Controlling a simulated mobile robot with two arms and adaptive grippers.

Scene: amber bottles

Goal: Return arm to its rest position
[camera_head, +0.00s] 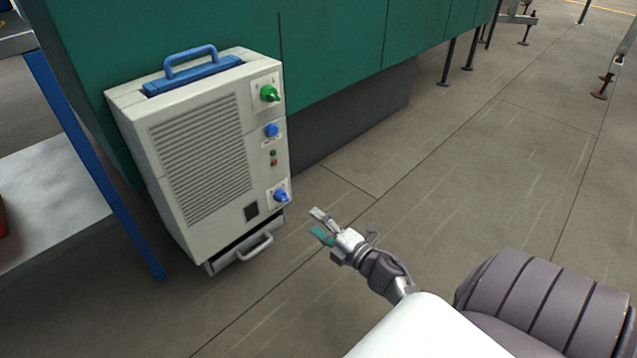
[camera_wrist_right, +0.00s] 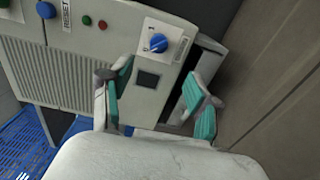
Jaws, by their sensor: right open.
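My right gripper (camera_head: 321,226) is open and empty in the head view, just right of the lower part of a beige machine (camera_head: 200,150). In the right wrist view my right gripper (camera_wrist_right: 158,103) has its two teal-padded fingers spread apart in front of the machine's lower front (camera_wrist_right: 120,50). A gap shows between the fingers and nothing is held. A blue knob (camera_head: 280,195) is on the machine's panel, left of and above the gripper; it also shows in the wrist view (camera_wrist_right: 158,43). My left gripper is not in view.
The machine has a blue handle (camera_head: 190,62), a green knob (camera_head: 269,93), a blue button (camera_head: 271,130) and a partly open drawer (camera_head: 240,247) at its bottom. A green wall (camera_head: 340,60) stands behind it. A blue-legged table (camera_head: 95,170) is at left.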

